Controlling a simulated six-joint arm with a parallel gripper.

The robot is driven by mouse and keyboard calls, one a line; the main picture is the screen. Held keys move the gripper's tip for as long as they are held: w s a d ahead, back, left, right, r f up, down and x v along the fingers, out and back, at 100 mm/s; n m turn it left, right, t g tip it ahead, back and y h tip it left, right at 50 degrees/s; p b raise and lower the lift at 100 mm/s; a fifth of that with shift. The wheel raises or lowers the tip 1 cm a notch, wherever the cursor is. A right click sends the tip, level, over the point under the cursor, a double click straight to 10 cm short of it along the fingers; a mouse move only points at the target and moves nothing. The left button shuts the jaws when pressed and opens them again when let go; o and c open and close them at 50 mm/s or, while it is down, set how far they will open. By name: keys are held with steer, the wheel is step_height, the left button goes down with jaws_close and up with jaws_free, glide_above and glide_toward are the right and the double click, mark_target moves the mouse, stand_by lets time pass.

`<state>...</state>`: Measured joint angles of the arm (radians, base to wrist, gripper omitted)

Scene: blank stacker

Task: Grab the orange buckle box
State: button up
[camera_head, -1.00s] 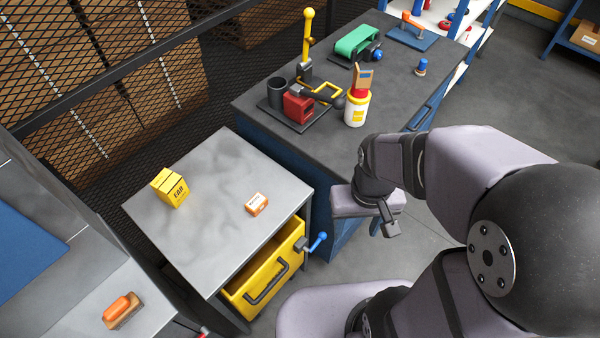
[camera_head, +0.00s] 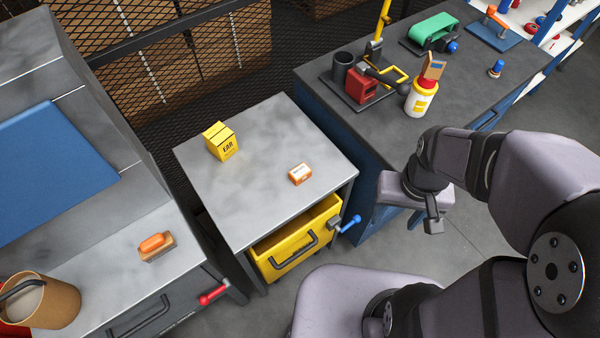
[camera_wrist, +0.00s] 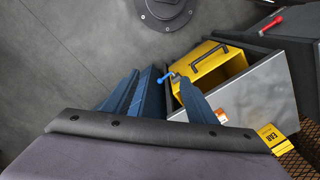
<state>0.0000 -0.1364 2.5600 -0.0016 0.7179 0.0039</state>
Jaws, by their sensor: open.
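The orange buckle box (camera_head: 299,174), small with a white label, lies on the grey top of the drawer cabinet (camera_head: 260,195), right of its middle. In the wrist view part of the orange box (camera_wrist: 221,116) shows just beyond the dark wrist edge, the rest hidden. My gripper (camera_wrist: 158,76) is open, its two blue fingers apart with nothing held between them. In the head view my gripper (camera_head: 412,205) hangs right of the cabinet, well away from the box.
A yellow EAR box (camera_head: 221,141) stands behind and left on the same top. The cabinet's yellow drawer (camera_head: 295,240) is partly open, with a blue-handled lever (camera_head: 346,224) beside it. The dark workbench (camera_head: 430,110) holds several items. An orange-handled brush (camera_head: 154,245) lies left.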

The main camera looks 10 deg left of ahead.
mark_target(298, 172)
stand_by(0.8)
